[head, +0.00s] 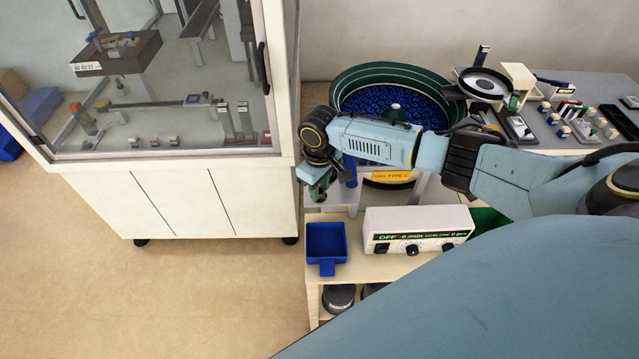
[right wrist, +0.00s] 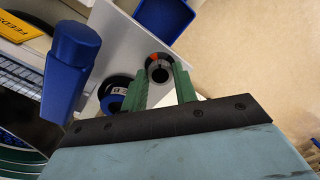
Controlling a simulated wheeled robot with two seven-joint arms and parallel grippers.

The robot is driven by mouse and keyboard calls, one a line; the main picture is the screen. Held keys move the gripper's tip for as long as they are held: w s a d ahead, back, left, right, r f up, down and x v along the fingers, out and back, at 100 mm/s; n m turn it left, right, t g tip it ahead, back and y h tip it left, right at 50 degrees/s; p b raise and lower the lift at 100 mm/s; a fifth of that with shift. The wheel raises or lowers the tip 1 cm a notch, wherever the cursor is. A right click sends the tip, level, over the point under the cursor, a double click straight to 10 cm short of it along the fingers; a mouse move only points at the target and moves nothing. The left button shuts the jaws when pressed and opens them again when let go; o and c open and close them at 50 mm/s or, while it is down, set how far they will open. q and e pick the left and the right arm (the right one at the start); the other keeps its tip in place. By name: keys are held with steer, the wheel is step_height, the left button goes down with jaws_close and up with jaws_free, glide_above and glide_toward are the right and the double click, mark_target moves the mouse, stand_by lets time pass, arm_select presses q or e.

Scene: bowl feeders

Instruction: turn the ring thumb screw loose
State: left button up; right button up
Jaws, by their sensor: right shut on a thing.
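My right gripper (head: 318,190) reaches down at the left end of the feeder bench, and its fingers are mostly hidden by the wrist in the head view. In the right wrist view its two green fingers (right wrist: 164,88) are shut on a round dark knob with a grey rim and an orange mark, which looks like the ring thumb screw (right wrist: 158,70). The knob sits at the fingertips, by a pale plate (right wrist: 128,45). A black and blue round part (right wrist: 115,95) lies just left of the fingers. My left gripper is not in view.
A blue block (right wrist: 72,65) stands close left of the gripper. A blue bin (head: 326,240) and a control box (head: 415,230) sit in front. The green bowl feeder (head: 395,75) holds blue parts behind my arm. A glazed cabinet (head: 180,190) stands left; floor before it is clear.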

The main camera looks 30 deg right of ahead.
steer(key=n+p, duration=0.2)
steer(key=n, duration=0.2)
steer(key=shift+r, duration=0.1)
steer(key=n, duration=0.4)
steer(key=shift+n+p, duration=0.3)
steer(key=shift+p, duration=0.05)
steer(key=shift+w, duration=0.1)
steer(key=o, duration=1)
steer(key=shift+c, duration=0.2)
step_height(320, 180, up, 13)
steer(key=shift+r, duration=0.15)
